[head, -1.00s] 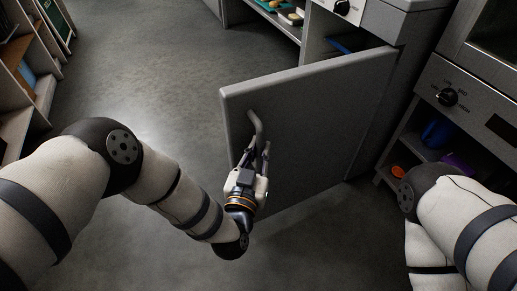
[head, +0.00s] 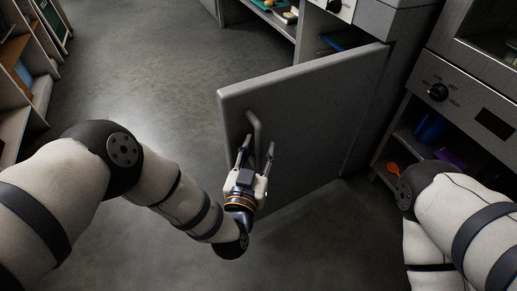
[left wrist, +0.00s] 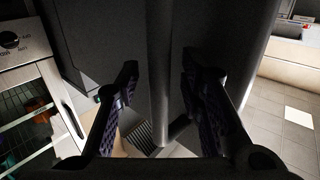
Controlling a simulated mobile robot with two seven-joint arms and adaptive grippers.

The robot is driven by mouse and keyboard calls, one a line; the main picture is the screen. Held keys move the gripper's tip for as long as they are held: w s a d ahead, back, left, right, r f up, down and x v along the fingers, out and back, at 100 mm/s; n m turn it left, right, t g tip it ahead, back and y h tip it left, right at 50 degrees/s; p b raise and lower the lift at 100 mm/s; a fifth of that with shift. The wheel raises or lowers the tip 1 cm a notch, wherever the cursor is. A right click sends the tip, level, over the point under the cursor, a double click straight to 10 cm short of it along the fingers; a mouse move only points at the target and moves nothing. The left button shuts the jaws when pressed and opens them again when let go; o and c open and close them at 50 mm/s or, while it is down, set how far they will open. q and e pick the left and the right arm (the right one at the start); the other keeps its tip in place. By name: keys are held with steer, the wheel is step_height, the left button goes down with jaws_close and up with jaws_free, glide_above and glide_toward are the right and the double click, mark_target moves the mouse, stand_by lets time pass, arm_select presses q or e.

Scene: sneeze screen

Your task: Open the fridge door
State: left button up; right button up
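The grey fridge door (head: 310,125) stands swung out from its cabinet, with a wide gap behind its top edge. Its curved grey handle (head: 253,124) is near the door's free left edge. My left gripper (head: 257,150) is at the lower part of the handle, its two fingers spread apart. In the left wrist view the handle (left wrist: 160,60) runs between the open fingers, with space on both sides and neither finger visibly pressing on it. My right arm is at the lower right of the head view; its gripper is out of view.
An oven-like unit with a black knob (head: 438,92) stands at the right, with an open shelf below holding blue and purple items. Shelving (head: 14,85) lines the left. The grey floor (head: 140,60) between is clear.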

arm_select(q)
steer(key=v, duration=1.2)
